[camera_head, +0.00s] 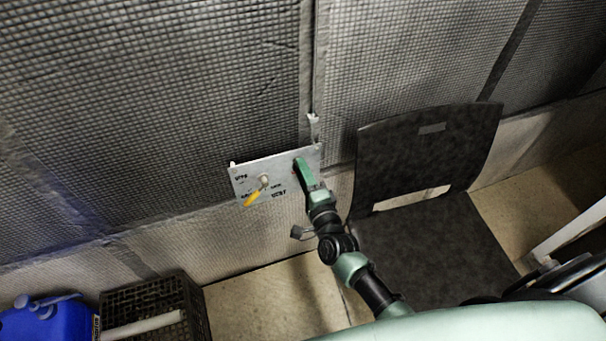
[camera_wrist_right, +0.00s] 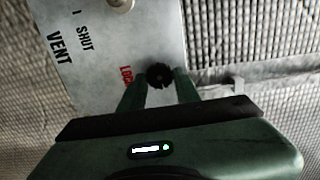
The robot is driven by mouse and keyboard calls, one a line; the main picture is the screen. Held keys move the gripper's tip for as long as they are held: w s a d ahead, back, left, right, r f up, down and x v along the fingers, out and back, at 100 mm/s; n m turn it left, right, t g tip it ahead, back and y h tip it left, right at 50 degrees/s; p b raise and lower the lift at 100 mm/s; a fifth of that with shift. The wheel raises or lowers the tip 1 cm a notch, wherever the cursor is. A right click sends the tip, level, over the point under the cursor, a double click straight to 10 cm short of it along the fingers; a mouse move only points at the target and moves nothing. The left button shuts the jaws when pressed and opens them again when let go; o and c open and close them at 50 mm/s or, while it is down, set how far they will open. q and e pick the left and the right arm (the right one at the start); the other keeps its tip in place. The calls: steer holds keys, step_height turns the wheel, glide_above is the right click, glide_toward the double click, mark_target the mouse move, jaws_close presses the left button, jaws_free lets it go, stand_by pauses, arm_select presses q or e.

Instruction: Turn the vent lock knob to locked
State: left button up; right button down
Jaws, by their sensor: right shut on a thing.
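A light grey metal panel (camera_head: 252,172) is mounted on the padded wall, with black lettering on it. In the right wrist view the panel (camera_wrist_right: 158,30) shows the words VENT and SHUT in black and a partly covered red word starting LOC. A dark round knob (camera_wrist_right: 160,75) sits by the red word, between the fingers of my right gripper (camera_wrist_right: 160,90). The gripper is shut on this knob. In the head view my right gripper (camera_head: 302,170) is at the panel's right part and hides the knob. A yellow-handled lever (camera_head: 253,197) is on the panel's left part. My left gripper is not in view.
A dark chair (camera_head: 425,150) stands close to the right of my right arm. A black crate (camera_head: 190,308) and a blue container (camera_head: 45,322) are at the lower left. Bare floor (camera_head: 270,300) lies between crate and chair.

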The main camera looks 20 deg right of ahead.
steer(key=shift+f+m+b, duration=0.1)
steer(key=shift+m+b, duration=0.25)
steer(key=shift+m, duration=0.65)
steer(key=c, duration=1)
jaws_free()
steer(key=s, duration=0.7)
steer(key=shift+s+d, duration=0.15)
steer(key=shift+s, duration=0.25)
